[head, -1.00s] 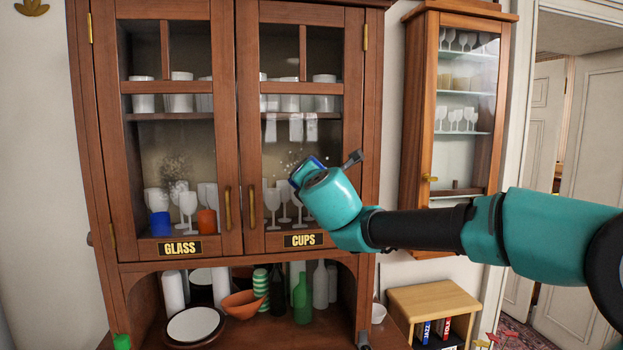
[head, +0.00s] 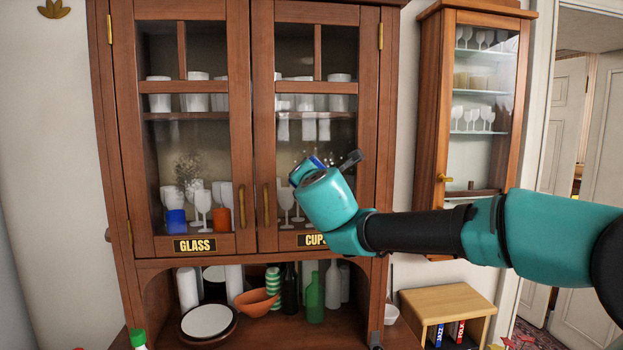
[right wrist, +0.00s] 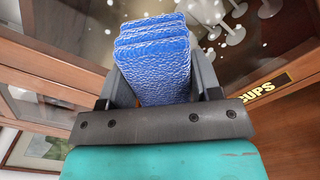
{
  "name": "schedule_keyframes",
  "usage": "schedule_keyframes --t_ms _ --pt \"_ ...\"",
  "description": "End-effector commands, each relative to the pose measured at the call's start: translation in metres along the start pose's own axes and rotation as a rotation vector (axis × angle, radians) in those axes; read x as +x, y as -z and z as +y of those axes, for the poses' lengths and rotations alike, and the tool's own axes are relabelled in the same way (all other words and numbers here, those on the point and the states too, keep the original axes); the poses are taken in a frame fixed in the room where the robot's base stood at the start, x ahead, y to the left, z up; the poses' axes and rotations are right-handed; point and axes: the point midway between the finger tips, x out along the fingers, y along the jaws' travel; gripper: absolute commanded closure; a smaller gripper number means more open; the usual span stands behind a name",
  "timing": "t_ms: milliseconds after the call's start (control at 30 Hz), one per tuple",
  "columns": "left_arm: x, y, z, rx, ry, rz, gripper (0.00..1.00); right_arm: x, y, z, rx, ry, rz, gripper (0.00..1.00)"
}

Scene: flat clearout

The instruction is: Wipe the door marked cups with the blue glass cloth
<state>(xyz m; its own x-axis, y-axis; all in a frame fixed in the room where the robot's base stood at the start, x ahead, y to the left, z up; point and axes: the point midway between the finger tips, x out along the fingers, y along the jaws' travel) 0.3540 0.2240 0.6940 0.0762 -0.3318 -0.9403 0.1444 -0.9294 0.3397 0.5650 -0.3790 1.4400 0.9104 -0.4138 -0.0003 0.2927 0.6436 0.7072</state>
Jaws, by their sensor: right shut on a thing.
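The door marked cups (head: 367,120) is the right glazed door of the brown cabinet, and it looks shut. Its CUPS label (right wrist: 262,88) shows in the right wrist view; in the head view my arm covers part of it. White specks (head: 327,156) mark its glass beside my gripper. My right gripper (right wrist: 160,78) is shut on the folded blue glass cloth (right wrist: 153,55), in front of the lower pane. I cannot tell whether the cloth touches the glass. My left gripper is out of view.
Bottles, an orange bowl (head: 258,301) and plates stand in the open bay below. A smaller glazed wall cabinet (head: 427,110) and a low wooden shelf unit (head: 448,298) are to the right.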

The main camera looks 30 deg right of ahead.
Motion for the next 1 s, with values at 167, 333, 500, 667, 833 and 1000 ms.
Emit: schedule_keyframes --t_ms 167,333,500,667,833,1000 --pt "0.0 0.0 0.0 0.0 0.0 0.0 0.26 0.001 0.008 0.008 0.0 -0.002 0.001 0.68" --pt "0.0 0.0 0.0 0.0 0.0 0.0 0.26 0.002 0.016 0.016 0.0 -0.002 0.0 0.68" --pt "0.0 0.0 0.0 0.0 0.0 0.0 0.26 0.003 0.021 0.021 0.0 -0.001 0.001 0.68" --pt "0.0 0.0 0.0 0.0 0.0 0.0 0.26 0.003 0.022 0.021 0.0 0.0 0.001 0.68" --pt "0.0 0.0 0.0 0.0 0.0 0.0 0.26 0.003 0.022 0.022 0.0 0.0 0.001 0.68" --pt "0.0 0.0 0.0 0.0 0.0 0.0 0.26 0.003 0.016 0.028 0.0 -0.001 0.0 0.68"
